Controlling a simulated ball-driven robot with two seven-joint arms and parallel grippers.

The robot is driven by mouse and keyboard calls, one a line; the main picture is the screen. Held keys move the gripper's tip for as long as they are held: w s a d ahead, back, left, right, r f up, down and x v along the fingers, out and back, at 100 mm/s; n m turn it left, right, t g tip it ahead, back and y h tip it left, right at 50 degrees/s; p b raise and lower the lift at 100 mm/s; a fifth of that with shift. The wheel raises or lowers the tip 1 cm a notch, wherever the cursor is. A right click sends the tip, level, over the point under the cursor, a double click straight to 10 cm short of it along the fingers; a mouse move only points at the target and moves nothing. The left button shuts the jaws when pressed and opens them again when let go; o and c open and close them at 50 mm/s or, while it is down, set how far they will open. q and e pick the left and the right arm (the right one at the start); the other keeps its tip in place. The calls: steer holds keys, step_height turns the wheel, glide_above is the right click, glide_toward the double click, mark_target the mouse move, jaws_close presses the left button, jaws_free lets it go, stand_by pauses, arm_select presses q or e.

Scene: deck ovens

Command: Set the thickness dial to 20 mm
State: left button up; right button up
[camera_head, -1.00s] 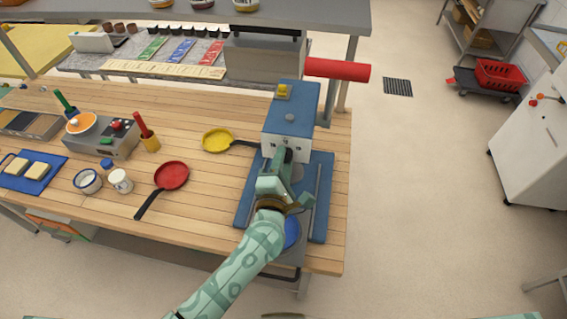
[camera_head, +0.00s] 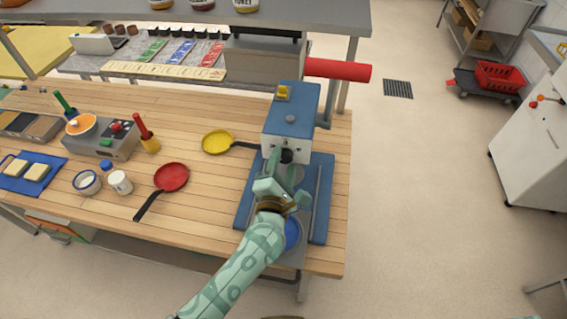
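The blue-topped machine (camera_head: 291,104) stands at the right end of the wooden counter, with a pale front plate. A round black dial (camera_head: 287,156) sits low on that plate; any scale or number is too small to read. My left gripper (camera_head: 287,176) is just in front of the plate, with one finger pointing up beside the dial's left edge. Its fingers look spread, with nothing between them. I cannot tell whether the finger touches the dial.
A yellow pan (camera_head: 217,141) and a red pan (camera_head: 171,177) lie left of the machine. A blue tray (camera_head: 319,222) lies below its front. A red cylinder (camera_head: 338,70) sticks out behind it.

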arm_select(q)
steer(key=shift+s, duration=0.1)
steer(key=s+a+b, duration=0.1)
steer(key=s+a, duration=0.2)
steer(key=s, duration=1.2)
steer(key=shift+s, duration=0.4)
steer(key=shift+a, duration=0.1)
